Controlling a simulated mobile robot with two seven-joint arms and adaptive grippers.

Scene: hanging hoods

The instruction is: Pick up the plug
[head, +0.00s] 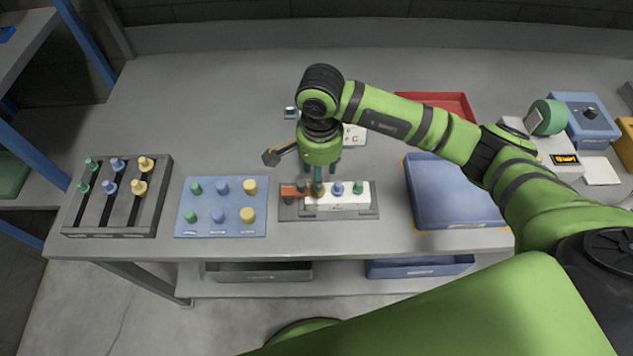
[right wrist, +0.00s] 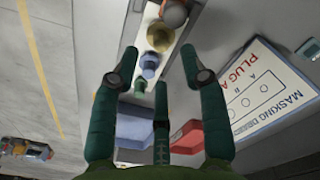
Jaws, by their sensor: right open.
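A white block (head: 325,202) in a grey tray (head: 371,213) carries a row of plugs. A blue plug (head: 337,188) and a green plug (head: 358,188) stand upright on it. A yellow plug (right wrist: 160,37) shows on the block in the right wrist view, beyond the blue plug (right wrist: 149,65) and green plug (right wrist: 140,87). In the head view my fingers partly hide that part of the block. My right gripper (head: 319,176) points down over the block's left half. Its fingers are spread and hold nothing. My left gripper is out of view.
An orange-brown piece (head: 292,191) lies at the tray's left end. A blue mat (head: 221,221) with several plugs and a dark rack (head: 115,226) with more are to the left. A blue bin (head: 450,195) stands right, a printed card (right wrist: 262,92) behind the block.

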